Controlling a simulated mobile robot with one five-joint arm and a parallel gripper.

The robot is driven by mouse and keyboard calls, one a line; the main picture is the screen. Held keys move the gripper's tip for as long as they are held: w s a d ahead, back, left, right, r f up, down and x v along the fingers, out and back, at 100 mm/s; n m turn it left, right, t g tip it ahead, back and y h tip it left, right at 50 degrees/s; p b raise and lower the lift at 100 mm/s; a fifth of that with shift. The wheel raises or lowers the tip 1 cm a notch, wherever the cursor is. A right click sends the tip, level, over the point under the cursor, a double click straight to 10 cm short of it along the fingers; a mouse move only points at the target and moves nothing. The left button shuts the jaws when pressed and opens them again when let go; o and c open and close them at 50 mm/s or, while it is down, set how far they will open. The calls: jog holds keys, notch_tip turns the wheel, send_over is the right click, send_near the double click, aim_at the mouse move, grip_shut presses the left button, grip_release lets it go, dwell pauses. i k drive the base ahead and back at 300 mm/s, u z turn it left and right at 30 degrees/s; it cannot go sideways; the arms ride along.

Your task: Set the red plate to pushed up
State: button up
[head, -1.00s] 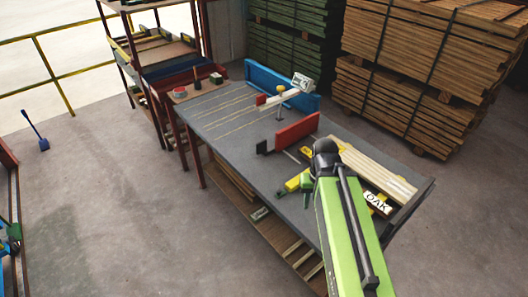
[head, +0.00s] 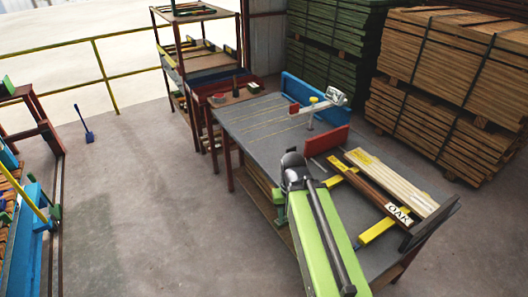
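The red plate (head: 326,142) stands upright across the dark grey work table, near its middle. A blue upright plate (head: 303,98) stands beyond it at the table's far side. My green arm reaches in from the bottom over the near left part of the table, and its dark joint is left of and nearer than the red plate. My gripper is hidden behind my own arm, so its opening and any contact cannot be seen.
A dark board labelled OAK (head: 398,212) and pale boards (head: 395,182) lie on yellow supports (head: 378,231) at the table's near right. A gauge-like device (head: 336,97) stands behind the red plate. Timber stacks (head: 440,90) stand behind.

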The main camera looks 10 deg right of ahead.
aim_at(322, 143)
jog(key=u, duration=0.7)
jog(key=i, duration=0.75)
jog(key=u, duration=0.65)
